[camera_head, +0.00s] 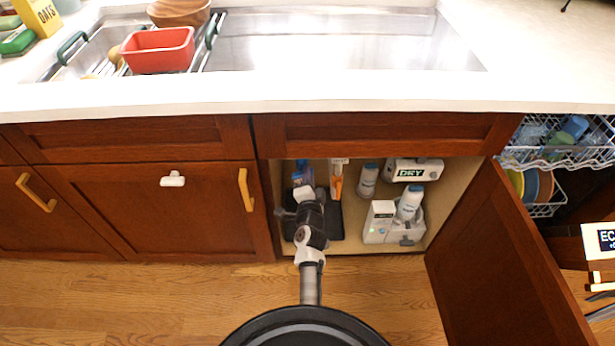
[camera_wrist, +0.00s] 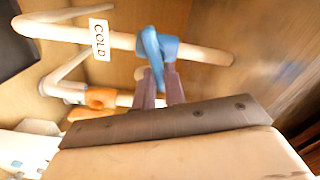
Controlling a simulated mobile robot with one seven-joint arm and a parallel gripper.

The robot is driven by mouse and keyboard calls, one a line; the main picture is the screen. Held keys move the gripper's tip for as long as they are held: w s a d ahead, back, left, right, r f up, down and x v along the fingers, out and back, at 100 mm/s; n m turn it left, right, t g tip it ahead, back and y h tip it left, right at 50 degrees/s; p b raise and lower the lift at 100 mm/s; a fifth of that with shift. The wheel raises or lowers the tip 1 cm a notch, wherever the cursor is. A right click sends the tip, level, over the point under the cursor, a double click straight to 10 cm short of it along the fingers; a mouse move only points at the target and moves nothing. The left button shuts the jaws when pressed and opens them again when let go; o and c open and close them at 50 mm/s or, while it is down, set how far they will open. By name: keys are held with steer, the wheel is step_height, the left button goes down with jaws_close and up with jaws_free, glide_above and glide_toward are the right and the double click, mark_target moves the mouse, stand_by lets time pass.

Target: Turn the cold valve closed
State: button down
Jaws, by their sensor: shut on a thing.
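The cold valve's blue handle (camera_wrist: 155,48) is in the upper middle of the wrist view, on a pale pipe (camera_wrist: 210,54) with a white COLD tag (camera_wrist: 99,39). The handle lies across the pipe. My gripper (camera_wrist: 161,78) is shut on the lower part of this handle, with one dark finger at each side. In the head view, my arm reaches into the open cabinet under the sink, and a bit of blue (camera_head: 298,170) shows above the wrist. My arm hides most of the valve there.
An orange valve handle (camera_wrist: 98,99) sits on a lower pipe, close to my fingers. The open cabinet door (camera_head: 500,270) bounds the right side. Floor before the cabinet's left is clear.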

steer(key=shift+f+m, duration=0.2)
steer(key=shift+m, duration=0.9)
steer(key=shift+f+m, duration=0.15)
steer(key=shift+m, duration=0.95)
steer(key=shift+a, duration=0.1)
steer(key=c, duration=1.5)
jaws_free()
steer(key=shift+o, duration=0.2)
steer(key=shift+s, duration=0.1)
